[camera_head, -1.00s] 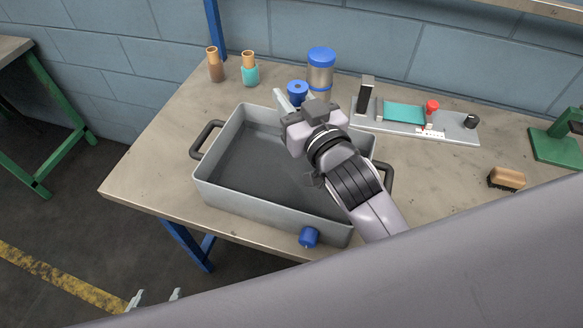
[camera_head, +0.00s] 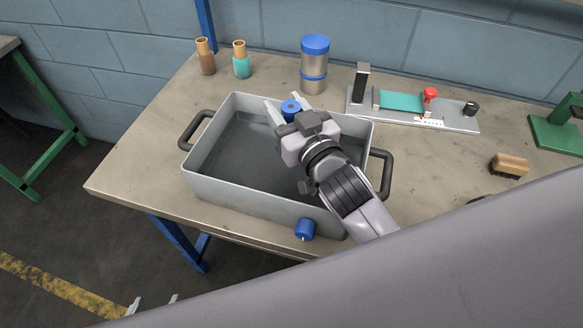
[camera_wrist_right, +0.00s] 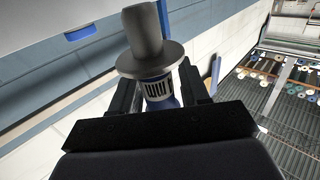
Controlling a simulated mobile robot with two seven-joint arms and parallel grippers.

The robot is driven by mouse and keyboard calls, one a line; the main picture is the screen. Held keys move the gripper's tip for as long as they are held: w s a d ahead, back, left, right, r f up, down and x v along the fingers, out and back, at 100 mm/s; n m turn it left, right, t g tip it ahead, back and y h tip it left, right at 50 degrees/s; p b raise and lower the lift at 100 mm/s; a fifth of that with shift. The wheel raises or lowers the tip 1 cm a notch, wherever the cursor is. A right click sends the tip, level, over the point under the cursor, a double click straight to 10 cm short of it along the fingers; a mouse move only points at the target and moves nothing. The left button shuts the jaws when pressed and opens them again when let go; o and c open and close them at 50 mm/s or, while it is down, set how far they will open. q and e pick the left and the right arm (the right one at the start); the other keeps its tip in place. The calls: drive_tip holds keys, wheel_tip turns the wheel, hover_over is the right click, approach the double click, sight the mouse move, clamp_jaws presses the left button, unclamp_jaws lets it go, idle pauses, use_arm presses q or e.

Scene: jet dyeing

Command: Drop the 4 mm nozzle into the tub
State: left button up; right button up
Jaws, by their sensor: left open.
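The grey tub (camera_head: 215,187) stands on the workbench, with a dark interior and a black handle at each end. My right gripper (camera_head: 288,106) is above the tub's far side, its fingers pointing to the back wall. It is shut on the nozzle, whose blue round end (camera_head: 291,107) shows between the fingers. In the right wrist view the nozzle (camera_wrist_right: 147,50) has a grey stem, a wide flange and a blue lower part with a white, dark-barred marking. My left gripper (camera_head: 153,306) shows only its spread fingertips at the lower left, away from the bench.
A blue knob (camera_head: 305,229) sits at the tub's front wall. Behind the tub stand a blue-lidded canister (camera_head: 314,66) and two corked bottles, brown (camera_head: 206,58) and teal (camera_head: 241,61). A fixture (camera_head: 405,106) and a brush (camera_head: 509,164) lie to the right.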

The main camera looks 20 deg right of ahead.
drive_tip(key=shift+o, duration=0.6)
drive_tip(key=shift+r, duration=0.3)
wheel_tip(320, 180, up, 19)
drive_tip(key=p, duration=0.3)
drive_tip(key=shift+r, duration=0.2)
drive_tip(key=shift+s, duration=0.1)
